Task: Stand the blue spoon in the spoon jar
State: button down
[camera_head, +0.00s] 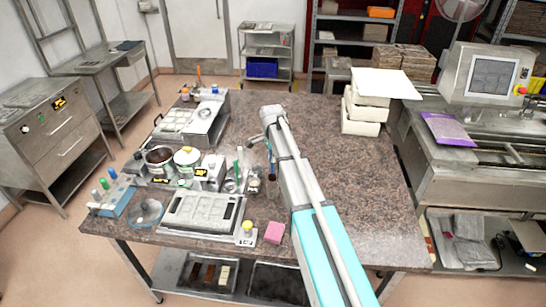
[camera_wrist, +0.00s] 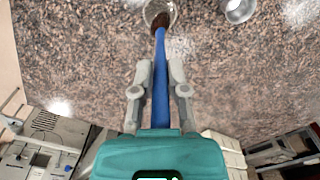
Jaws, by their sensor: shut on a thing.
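My gripper (camera_wrist: 158,78) is shut on the blue spoon (camera_wrist: 160,52), with a grey finger on each side of its handle. The spoon's dark brown end points away from my gripper. In the wrist view that end overlaps the mouth of a clear round jar (camera_wrist: 172,14); I cannot tell whether it is inside or above it. In the head view my gripper (camera_head: 259,146) is over the middle of the table, and the blue spoon (camera_head: 271,160) hangs down roughly upright. The jar around its lower end is faint there.
A second small round vessel (camera_wrist: 239,9) stands to the right in the wrist view. On the table (camera_head: 340,215) are a grey tray (camera_head: 200,213), a pink block (camera_head: 274,232), bottles and tubs to the left, and stacked white boxes (camera_head: 366,112) at the back right. The table's right side is clear.

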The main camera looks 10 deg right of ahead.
aim_at(272, 174)
jog(key=shift+f+b, duration=3.9)
jog(key=shift+f, duration=0.25)
jog(key=c, duration=0.6)
grip_release()
jog(key=shift+r, duration=0.1)
